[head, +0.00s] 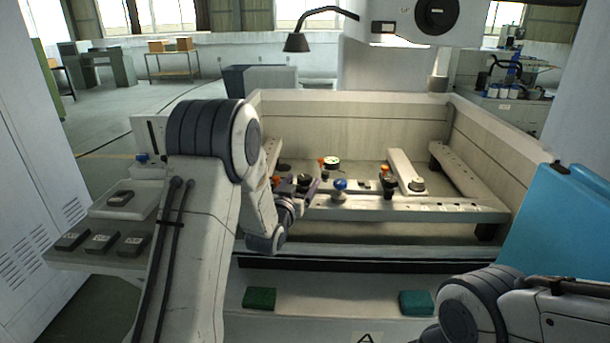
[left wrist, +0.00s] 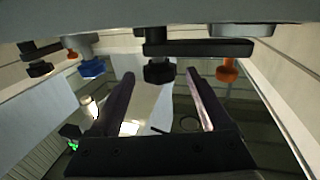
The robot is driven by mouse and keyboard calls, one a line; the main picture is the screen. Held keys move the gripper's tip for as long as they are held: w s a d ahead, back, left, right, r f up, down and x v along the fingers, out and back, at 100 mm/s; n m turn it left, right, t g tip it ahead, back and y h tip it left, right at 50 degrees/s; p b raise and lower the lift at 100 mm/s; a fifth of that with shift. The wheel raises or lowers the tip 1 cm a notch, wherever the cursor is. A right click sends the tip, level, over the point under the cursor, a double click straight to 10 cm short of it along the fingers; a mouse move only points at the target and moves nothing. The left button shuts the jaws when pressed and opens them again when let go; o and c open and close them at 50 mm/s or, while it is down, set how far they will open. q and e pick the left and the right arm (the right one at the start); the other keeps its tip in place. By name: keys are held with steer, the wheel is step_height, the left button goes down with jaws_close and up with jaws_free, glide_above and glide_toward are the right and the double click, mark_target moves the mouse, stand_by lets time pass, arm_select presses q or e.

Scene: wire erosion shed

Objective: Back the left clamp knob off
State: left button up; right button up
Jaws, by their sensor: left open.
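The left clamp knob (head: 304,179) is black and stands on the left part of the pale work rail, partly behind my left gripper (head: 305,190) in the head view. In the left wrist view the black knob (left wrist: 160,73) hangs under a dark clamp bar (left wrist: 205,48). My left gripper (left wrist: 160,76) is open, with one finger to each side of the knob and a gap on both sides. The fingertips look close to the knob; contact does not show. My right arm shows at the lower right, but its gripper is out of view.
A blue knob (head: 341,184) stands right of the left clamp, with another black knob (head: 389,182) further right. An orange knob (left wrist: 228,70) is close to my gripper. The pale tank wall (head: 350,125) encloses the rail. A lamp (head: 297,42) hangs above.

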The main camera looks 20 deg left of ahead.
arm_select(q)
steer(key=shift+w, duration=1.3)
jaws_close()
